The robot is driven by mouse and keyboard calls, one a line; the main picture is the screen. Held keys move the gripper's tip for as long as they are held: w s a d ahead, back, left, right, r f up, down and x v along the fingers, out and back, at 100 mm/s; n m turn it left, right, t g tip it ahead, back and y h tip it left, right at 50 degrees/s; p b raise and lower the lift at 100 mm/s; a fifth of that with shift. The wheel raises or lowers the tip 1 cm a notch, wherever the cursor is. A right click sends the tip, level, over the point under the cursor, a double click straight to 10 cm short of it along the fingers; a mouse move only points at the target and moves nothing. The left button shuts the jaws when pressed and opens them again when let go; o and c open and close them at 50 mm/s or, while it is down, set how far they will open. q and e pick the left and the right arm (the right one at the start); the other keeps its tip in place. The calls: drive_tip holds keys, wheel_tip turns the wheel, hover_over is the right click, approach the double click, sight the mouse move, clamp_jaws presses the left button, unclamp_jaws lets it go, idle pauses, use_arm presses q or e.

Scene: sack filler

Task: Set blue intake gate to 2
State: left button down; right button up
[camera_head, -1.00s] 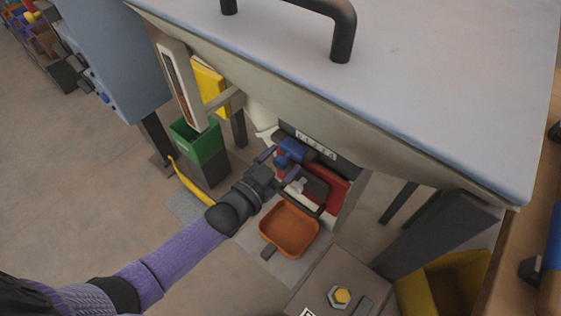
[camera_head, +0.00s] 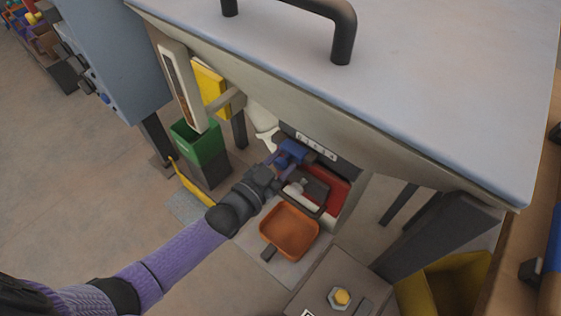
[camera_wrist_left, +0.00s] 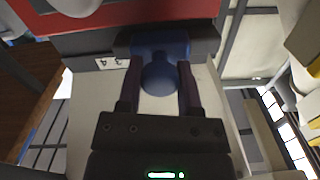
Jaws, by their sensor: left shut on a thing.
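The blue intake gate's handle (camera_head: 292,151) sits under the machine's hood, at the left part of a pale number scale (camera_head: 318,146). In the left wrist view the blue handle (camera_wrist_left: 160,72) has a rounded knob between my two fingers. My left gripper (camera_head: 281,165) is shut on this handle; it also shows in the left wrist view (camera_wrist_left: 160,88). Part of the scale (camera_wrist_left: 115,62) shows beside the handle there. My fingers and the handle hide some of the slot, and I cannot read the exact setting. My right gripper is not in view.
A red panel (camera_head: 336,196) and a white-handled dark part lie just below the gate. An orange tray (camera_head: 289,230) is below my wrist. A green bin (camera_head: 199,143) stands left, and a yellow bin (camera_head: 455,285) lower right. The hood edge hangs close above.

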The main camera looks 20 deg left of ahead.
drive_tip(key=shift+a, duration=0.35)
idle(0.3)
use_arm(q)
drive_tip(key=d, duration=0.2)
drive_tip(key=s+d+p, duration=0.1)
drive_tip(key=shift+s+d+f, duration=0.1)
drive_tip(key=shift+s+d, duration=0.1)
drive_tip(key=shift+d, duration=0.2)
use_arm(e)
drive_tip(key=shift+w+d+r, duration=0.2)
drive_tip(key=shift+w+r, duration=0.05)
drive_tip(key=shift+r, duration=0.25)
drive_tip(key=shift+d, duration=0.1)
use_arm(q)
drive_tip(key=shift+c, duration=1.3)
unclamp_jaws()
drive_tip(key=p+v, duration=0.4)
drive_tip(key=v, duration=0.6)
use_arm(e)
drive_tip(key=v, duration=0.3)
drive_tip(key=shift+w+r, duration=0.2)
